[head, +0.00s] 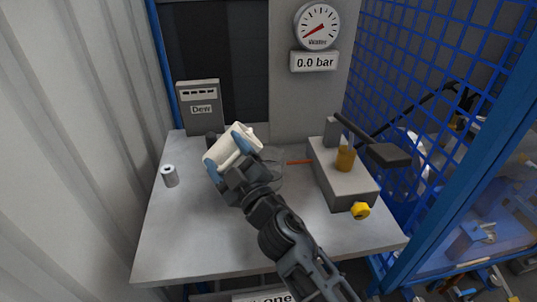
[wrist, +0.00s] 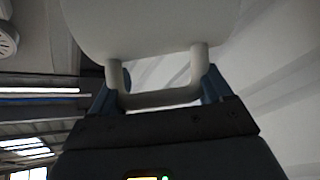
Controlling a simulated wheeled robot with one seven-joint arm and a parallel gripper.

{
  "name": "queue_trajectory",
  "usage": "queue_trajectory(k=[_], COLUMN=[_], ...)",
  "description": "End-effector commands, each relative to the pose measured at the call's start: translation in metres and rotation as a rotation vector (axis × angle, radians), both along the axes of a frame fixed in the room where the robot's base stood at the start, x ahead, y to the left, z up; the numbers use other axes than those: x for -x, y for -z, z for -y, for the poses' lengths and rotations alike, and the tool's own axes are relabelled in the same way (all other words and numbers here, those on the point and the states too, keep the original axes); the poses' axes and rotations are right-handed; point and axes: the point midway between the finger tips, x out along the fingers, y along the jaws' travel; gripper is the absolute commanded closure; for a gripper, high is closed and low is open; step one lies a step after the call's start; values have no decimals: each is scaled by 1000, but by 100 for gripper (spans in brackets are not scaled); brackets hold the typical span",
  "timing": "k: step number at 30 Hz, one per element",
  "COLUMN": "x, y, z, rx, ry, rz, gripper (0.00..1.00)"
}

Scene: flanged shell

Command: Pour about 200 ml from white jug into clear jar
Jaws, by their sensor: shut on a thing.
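The white jug (head: 224,149) is in my gripper (head: 229,156), held above the table and strongly tilted. In the wrist view, the jug (wrist: 150,28) fills the top and its handle (wrist: 160,97) lies between the blue fingers of my gripper (wrist: 160,90). A clear jar (head: 274,158) appears to stand on the table just right of the jug, partly hidden behind my gripper and wrist. I cannot see the liquid level in either, nor any stream between them.
A grey block (head: 345,183) with an amber-filled glass (head: 345,158), a black lever and a yellow knob (head: 360,210) stands at right. A grey box (head: 200,105) is at the back left. The front of the table (head: 195,250) is clear.

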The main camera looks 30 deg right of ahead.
Motion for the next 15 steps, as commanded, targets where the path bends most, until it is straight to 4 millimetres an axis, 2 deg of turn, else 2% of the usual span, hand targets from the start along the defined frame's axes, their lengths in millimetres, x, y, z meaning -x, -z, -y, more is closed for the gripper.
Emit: queue_trajectory(k=[15], x=[0], y=[-9], z=[2], rx=[-77], ry=[-1], rz=[8], gripper=[80])
